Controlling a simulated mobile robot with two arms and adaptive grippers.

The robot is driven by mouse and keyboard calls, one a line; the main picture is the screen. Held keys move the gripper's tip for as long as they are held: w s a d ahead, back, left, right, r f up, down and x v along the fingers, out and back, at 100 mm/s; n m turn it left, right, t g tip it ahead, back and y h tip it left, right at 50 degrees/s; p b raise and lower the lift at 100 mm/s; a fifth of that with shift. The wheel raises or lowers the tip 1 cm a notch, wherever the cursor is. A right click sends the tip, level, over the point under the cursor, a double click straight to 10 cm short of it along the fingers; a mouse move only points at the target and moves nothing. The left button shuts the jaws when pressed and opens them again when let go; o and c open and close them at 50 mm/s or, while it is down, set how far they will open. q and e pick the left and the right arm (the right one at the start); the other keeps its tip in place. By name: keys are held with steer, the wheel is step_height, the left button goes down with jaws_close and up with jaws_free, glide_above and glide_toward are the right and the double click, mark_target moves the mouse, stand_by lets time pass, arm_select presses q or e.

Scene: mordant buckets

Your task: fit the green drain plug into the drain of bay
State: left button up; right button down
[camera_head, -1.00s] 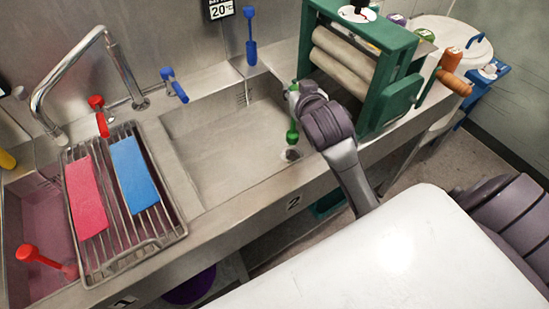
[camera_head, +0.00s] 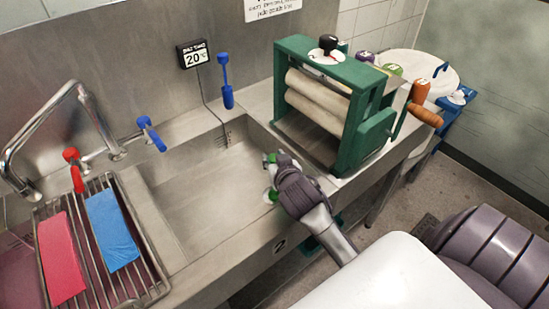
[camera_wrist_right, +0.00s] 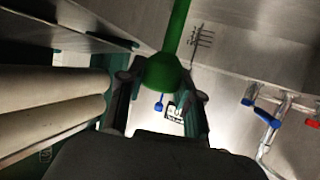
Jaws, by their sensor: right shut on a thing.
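The green drain plug (camera_head: 272,195) is upright in the bay marked 2, its lower end at the drain (camera_head: 267,198) near the front right of the basin (camera_head: 205,195). I cannot tell whether it is fully seated. My right gripper (camera_head: 272,166) is shut on the plug's upper end. In the right wrist view, the plug's green knob (camera_wrist_right: 163,75) is between the fingers of my right gripper (camera_wrist_right: 161,88), with its stem running away from them. My left gripper is not in view.
A green roller press (camera_head: 355,120) stands right of the basin. A rack (camera_head: 150,283) with a pink cloth (camera_head: 60,258) and a blue cloth (camera_head: 111,230) is at left. A blue-handled plug (camera_head: 227,95) stands on the back ledge. A tap (camera_head: 60,115) is at back left.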

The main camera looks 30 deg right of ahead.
steer(key=c, duration=1.2)
jaws_free()
steer(key=shift+f, duration=0.1)
steer(key=o, duration=0.4)
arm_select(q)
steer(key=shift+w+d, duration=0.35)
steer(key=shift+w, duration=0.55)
arm_select(e)
steer(key=shift+o, duration=0.2)
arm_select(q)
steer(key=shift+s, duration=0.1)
arm_select(e)
steer(key=shift+s+r, duration=0.1)
steer(key=shift+r, duration=0.1)
steer(key=b+v, duration=0.1)
steer(key=v, duration=1.1)
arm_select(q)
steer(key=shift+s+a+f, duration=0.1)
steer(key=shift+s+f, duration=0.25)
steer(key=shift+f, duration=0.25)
arm_select(e)
steer(key=shift+f, duration=0.1)
